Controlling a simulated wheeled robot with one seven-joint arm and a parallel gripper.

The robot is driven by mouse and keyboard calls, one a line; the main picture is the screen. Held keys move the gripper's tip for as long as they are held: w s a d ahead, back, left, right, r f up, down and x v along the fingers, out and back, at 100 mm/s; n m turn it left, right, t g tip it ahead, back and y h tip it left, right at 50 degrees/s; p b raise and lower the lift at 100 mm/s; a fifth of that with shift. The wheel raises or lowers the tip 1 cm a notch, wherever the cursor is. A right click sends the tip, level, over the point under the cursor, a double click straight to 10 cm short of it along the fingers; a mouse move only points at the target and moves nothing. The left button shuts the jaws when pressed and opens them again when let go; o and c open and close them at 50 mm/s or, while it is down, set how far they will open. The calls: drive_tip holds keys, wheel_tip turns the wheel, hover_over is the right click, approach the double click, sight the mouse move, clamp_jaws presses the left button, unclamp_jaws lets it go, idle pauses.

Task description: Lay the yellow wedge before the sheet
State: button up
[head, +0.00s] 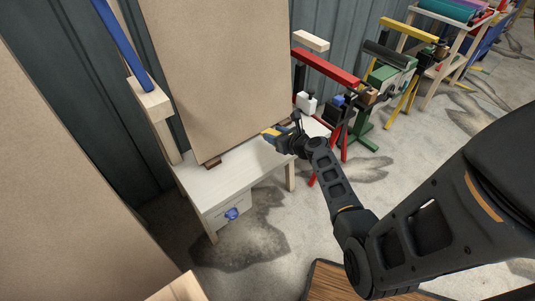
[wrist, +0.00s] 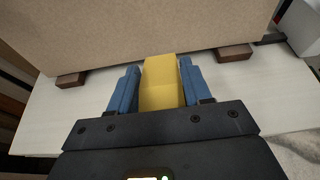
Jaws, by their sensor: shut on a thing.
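The yellow wedge (wrist: 161,80) is between the two blue fingers of my gripper (wrist: 158,88), which is shut on it. In the head view my gripper (head: 270,134) is over the right part of a small white table (head: 222,178), and only a bit of yellow shows there. The sheet (head: 228,75) is a large tan board standing upright on the table against the wall; it also fills the top of the wrist view (wrist: 150,30). The wedge's far end points at the sheet's lower face. I cannot tell whether the wedge touches the table.
Brown blocks sit at the sheet's foot, one left (wrist: 70,80) and one right (wrist: 235,53). A white container (head: 306,103) stands at the table's right, near red (head: 325,66) and green stands. A drawer with a blue knob (head: 232,214) is below. The tabletop's left front is clear.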

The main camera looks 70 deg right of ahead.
sight(268, 160)
drive_tip(key=a+f, duration=0.1)
drive_tip(key=a, duration=0.1)
drive_tip(key=w+a+f, duration=0.1)
drive_tip(key=a, duration=0.1)
drive_tip(key=shift+w+f, duration=0.1)
drive_tip(key=shift+f, duration=0.2)
drive_tip(key=shift+f+b, duration=1.25)
drive_tip(key=shift+f, duration=0.7)
drive_tip(key=shift+f, duration=0.1)
drive_tip(key=o, duration=1.1)
drive_tip(key=shift+c, duration=0.2)
